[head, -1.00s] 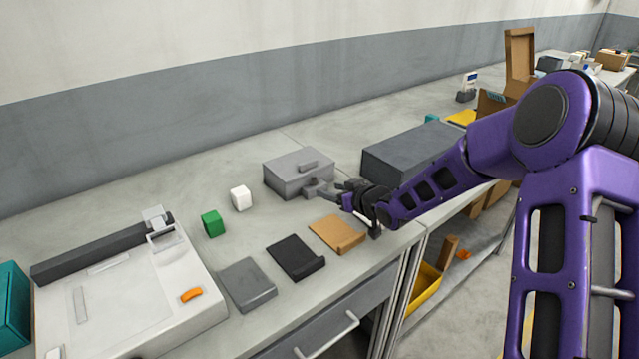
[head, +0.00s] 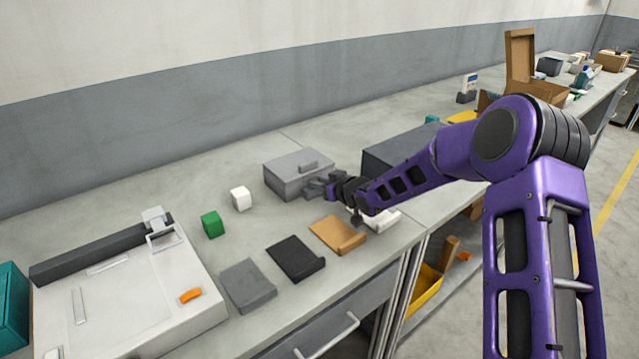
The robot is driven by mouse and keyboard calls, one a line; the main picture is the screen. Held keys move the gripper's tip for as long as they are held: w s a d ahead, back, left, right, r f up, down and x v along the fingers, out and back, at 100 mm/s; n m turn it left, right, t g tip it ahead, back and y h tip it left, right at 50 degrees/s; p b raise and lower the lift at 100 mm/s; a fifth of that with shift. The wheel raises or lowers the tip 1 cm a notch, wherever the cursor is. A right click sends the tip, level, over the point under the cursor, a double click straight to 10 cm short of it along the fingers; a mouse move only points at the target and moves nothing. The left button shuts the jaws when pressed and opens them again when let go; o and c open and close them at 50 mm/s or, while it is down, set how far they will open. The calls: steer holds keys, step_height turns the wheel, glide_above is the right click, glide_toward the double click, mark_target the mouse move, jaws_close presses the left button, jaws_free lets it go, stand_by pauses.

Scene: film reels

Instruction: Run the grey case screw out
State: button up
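The grey case (head: 290,172) stands on the bench, a closed box with a handle on its lid. My gripper (head: 318,188) is at the right part of the case's front face, its fingertips close to or touching it. The screw cannot be made out; the gripper and the case's front corner hide that spot. The fingers are too small and overlapped to tell whether they are open or shut.
A larger dark grey box (head: 385,150) stands just right of the case, behind my arm. Brown (head: 338,235), black (head: 296,258) and grey (head: 247,285) flat pieces lie in front. White (head: 241,198) and green (head: 212,224) cubes sit to the left.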

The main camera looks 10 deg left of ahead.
jaws_close()
steer(key=shift+r+p, duration=0.15)
steer(key=shift+p, duration=0.25)
steer(key=p, duration=0.2)
steer(key=shift+d+r+n+g+y+p, duration=0.1)
steer(key=shift+r+n+g+y+p, duration=0.05)
steer(key=shift+n+g+y+p, duration=0.2)
steer(key=p, duration=0.1)
steer(key=n+g+y+p, duration=0.1)
steer(key=p, duration=0.1)
steer(key=shift+w+n, duration=0.2)
steer(key=shift+n, duration=0.05)
steer(key=shift+w+n+g+y+p, duration=0.15)
steer(key=shift+n+g+y+p, duration=0.1)
steer(key=shift+n+g+p, duration=0.35)
steer(key=shift+w+f+n+g+y+b, duration=0.1)
steer(key=shift+f+n+g+y+b, duration=0.1)
steer(key=shift+n+g+y+b, duration=0.2)
steer(key=shift+g, duration=0.45)
steer(key=shift+d+n, duration=0.1)
steer(key=shift+n, duration=0.2)
